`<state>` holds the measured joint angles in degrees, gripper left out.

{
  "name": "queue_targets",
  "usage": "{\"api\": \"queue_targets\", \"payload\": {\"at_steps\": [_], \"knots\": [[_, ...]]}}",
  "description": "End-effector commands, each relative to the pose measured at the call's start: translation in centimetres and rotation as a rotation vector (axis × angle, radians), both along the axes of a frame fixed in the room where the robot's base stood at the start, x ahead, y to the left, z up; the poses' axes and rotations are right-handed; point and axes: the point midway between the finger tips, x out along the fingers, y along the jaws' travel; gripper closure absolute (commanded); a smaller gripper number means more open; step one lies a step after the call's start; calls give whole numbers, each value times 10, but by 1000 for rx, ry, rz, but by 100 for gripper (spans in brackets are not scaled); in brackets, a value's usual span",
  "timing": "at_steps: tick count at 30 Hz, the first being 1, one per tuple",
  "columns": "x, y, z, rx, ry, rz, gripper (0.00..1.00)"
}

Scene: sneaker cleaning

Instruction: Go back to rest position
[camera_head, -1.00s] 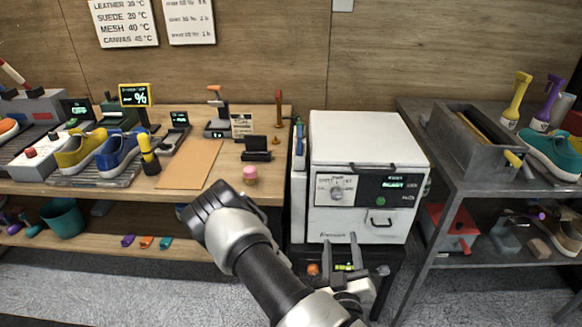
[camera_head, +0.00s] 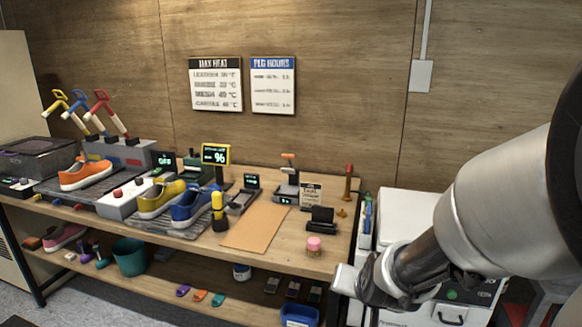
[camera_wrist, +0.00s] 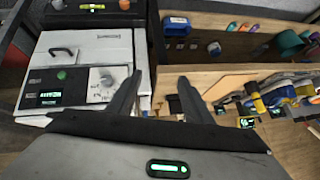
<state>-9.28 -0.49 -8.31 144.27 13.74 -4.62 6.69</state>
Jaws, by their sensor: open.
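My gripper (camera_wrist: 156,98) shows in the wrist view with its two dark fingers spread apart and nothing between them. It hangs in the air in front of the white oven-like machine (camera_wrist: 85,65) and the edge of the wooden bench. In the head view my arm fills the right side and partly covers the white machine (camera_head: 400,208). The gripper's fingertips cannot be made out in the head view.
A lower shelf holds a teal bucket (camera_head: 130,256) and small items.

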Motion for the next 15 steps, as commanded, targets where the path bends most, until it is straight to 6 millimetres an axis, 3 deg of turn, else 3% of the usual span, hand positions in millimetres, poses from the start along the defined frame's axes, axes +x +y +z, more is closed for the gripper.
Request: {"api": "queue_targets", "payload": {"at_steps": [1,6,15], "knots": [[-11,5,25,6,3,40,54],[-66,14,77,-29,76,169,54],[-147,4,120,-138,170,269,54]]}}
